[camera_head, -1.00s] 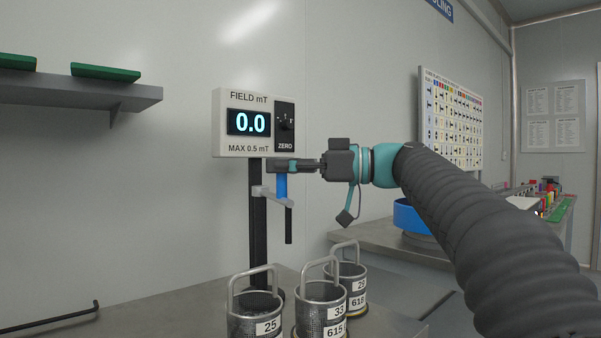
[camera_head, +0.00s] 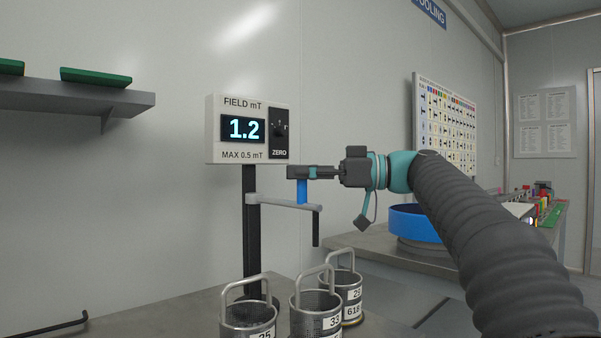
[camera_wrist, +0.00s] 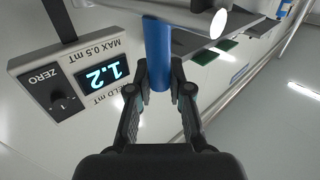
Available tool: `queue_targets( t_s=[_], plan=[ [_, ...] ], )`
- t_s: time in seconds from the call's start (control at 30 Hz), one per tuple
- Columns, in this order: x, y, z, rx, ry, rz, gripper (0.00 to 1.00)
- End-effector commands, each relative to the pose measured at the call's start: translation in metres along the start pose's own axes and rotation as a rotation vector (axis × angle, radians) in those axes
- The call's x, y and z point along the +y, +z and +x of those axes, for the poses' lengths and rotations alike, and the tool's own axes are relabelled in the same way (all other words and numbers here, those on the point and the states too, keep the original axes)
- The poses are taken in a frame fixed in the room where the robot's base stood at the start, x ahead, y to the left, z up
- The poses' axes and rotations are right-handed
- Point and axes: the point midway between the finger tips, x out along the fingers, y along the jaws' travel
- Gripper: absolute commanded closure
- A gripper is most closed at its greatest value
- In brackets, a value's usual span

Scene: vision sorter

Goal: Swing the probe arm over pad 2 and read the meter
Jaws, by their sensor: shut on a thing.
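The field meter (camera_head: 228,156) is on a dark post, and its display reads 1.2; its label says MAX 0.5 mT. It also shows upside down in the wrist view (camera_wrist: 38,62). The grey probe arm (camera_head: 275,203) reaches right from the post, with a dark probe (camera_head: 316,228) hanging from its end. My gripper (camera_head: 301,174) is shut on the blue handle (camera_head: 302,191) that stands up from the probe arm. The handle is between my fingers in the wrist view (camera_wrist: 157,50). The probe hangs above and near the rear-right basket. No pad numbers are readable.
A shelf (camera_head: 60,103) holds green boards at left.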

Motion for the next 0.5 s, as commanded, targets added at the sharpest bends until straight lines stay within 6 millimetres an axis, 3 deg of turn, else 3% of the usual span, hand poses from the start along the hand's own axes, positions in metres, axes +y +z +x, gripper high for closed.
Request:
queue_targets(
  t_s=[0.1, 0.13, 0.2, 0.23, 0.5],
  plan=[
    [0.0006, -0.0007, -0.0002, 0.002, 0.003, 0.000, 1.00],
    [0.0006, -0.0007, -0.0002, 0.002, 0.003, 0.000, 0.76],
    [0.0005, -0.0006, -0.0002, 0.002, 0.002, 0.000, 0.59],
    [0.0004, -0.0006, -0.0003, 0.002, 0.002, 0.000, 0.55],
    [0.0002, -0.0002, -0.0008, 0.001, 0.001, 0.000, 0.55]
  ],
)
